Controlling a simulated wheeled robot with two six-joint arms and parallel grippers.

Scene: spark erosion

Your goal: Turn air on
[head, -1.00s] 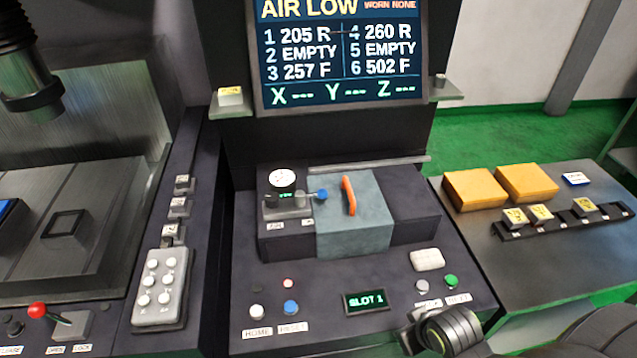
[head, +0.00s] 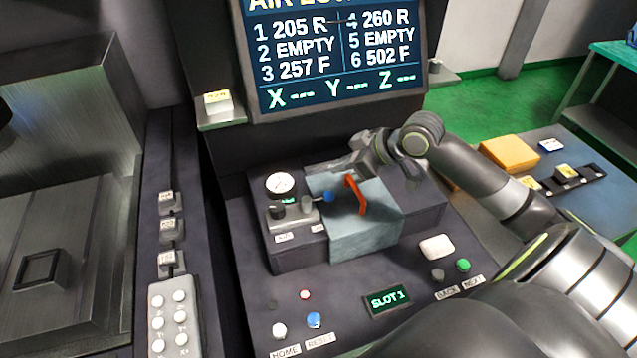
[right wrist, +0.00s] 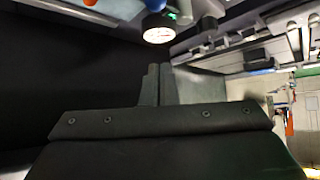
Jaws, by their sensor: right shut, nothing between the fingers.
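The air unit (head: 290,214) sits on the console with a round white gauge (head: 281,184), dark knobs and a blue-tipped lever (head: 328,197). An orange handle (head: 357,196) stands on the grey-blue block (head: 365,232) to its right. My right gripper (head: 328,171) is shut and empty, just behind the orange handle and blue tip, pointing left. In the right wrist view, its closed fingers (right wrist: 157,84) are below the gauge (right wrist: 158,30); the blue tip (right wrist: 154,4) and orange handle (right wrist: 91,2) are at the top edge. Contact cannot be told. My left gripper is not in view.
The screen (head: 335,60) stands behind; its top line is cut off. Console buttons and a SLOT 1 display (head: 387,300) lie in front. A button pad (head: 174,318) is at left.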

